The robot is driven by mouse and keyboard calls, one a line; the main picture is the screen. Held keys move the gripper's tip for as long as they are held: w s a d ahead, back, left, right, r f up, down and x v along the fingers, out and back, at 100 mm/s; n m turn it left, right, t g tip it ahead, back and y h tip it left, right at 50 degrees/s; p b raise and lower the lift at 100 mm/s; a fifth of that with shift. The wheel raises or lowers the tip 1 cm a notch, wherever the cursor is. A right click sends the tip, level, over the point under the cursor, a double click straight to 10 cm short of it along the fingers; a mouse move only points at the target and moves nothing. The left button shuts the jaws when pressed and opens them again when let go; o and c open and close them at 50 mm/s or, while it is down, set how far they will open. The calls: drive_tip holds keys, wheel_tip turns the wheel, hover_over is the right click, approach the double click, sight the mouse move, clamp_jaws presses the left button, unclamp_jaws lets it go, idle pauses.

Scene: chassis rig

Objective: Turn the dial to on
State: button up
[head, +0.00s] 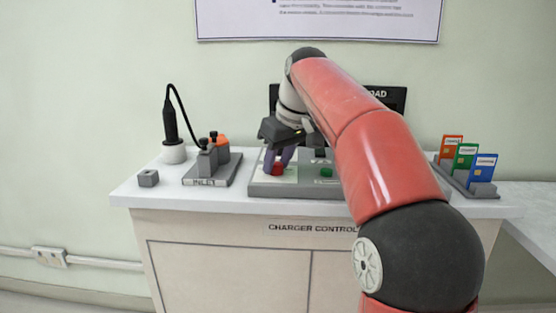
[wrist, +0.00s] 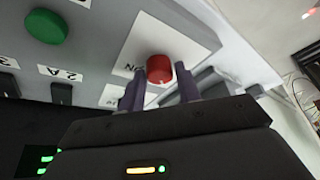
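The red round knob (head: 277,170), which I take as the dial, sits at the left part of the grey control panel (head: 262,189) on a white plate. In the wrist view the red knob (wrist: 160,68) has an upside-down "ON" label beside it and another label, partly hidden, nearer my fingers. Its pointer direction cannot be made out. My gripper (head: 279,163) points down at the knob with purple fingers apart. In the wrist view my gripper (wrist: 160,78) has a fingertip on either side of the knob's near edge; contact cannot be told.
A green button (head: 326,172) and dark switches share the panel. Left are a grey inlet block (head: 208,182), a black-handled plug (head: 171,125) in a white holder and a small grey cube (head: 148,178). A rack of coloured cards (head: 466,160) stands right.

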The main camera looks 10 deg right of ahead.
drive_tip(key=c, duration=0.5)
drive_tip(key=shift+c, duration=0.2)
drive_tip(key=shift+m, duration=0.4)
drive_tip(key=shift+a+r+m+h+p, duration=0.1)
drive_tip(key=shift+m+h+p, duration=0.5)
drive_tip(key=shift+m, duration=0.4)
drive_tip(key=m, duration=0.2)
drive_tip(key=m+h, duration=0.1)
drive_tip(key=m, duration=0.1)
drive_tip(key=shift+a+m+t+h, duration=0.15)
drive_tip(key=shift+m+t+h, duration=0.15)
drive_tip(key=m+h, duration=0.1)
drive_tip(key=m, duration=0.1)
drive_tip(key=m+g+h, duration=0.1)
drive_tip(key=m, duration=0.2)
drive_tip(key=shift+w+a, duration=0.1)
drive_tip(key=m+g+h, duration=0.1)
drive_tip(key=m, duration=0.4)
drive_tip(key=shift+m+g, duration=0.3)
